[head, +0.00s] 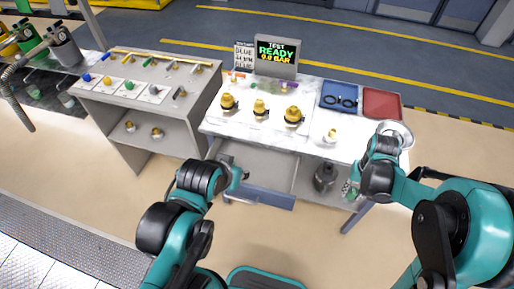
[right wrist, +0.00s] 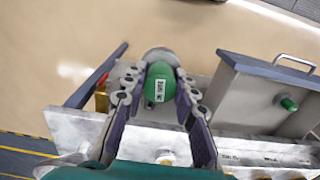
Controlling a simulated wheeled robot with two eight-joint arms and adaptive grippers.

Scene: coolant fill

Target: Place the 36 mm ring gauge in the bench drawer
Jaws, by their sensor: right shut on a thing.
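My right gripper (right wrist: 158,85) is shut on a green rounded thing (right wrist: 161,83) with a small white label. I cannot read the label or tell for sure whether this is the ring gauge. In the head view the right gripper (head: 352,188) is below the bench's right front edge, right of the drawer. The bench drawer (head: 258,197) is pulled open, and it also shows in the right wrist view (right wrist: 265,68) with its handle. A small green-tipped thing (right wrist: 288,103) shows there. My left gripper (head: 235,175) is by the drawer's left side; its fingers are unclear.
The white bench (head: 285,130) carries several brass fittings (head: 259,107). A blue tray (head: 339,90) holds dark rings; a red tray (head: 382,103) beside it looks empty. A dark grey canister (head: 325,178) stands under the bench. A grey side bench (head: 150,75) is at left.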

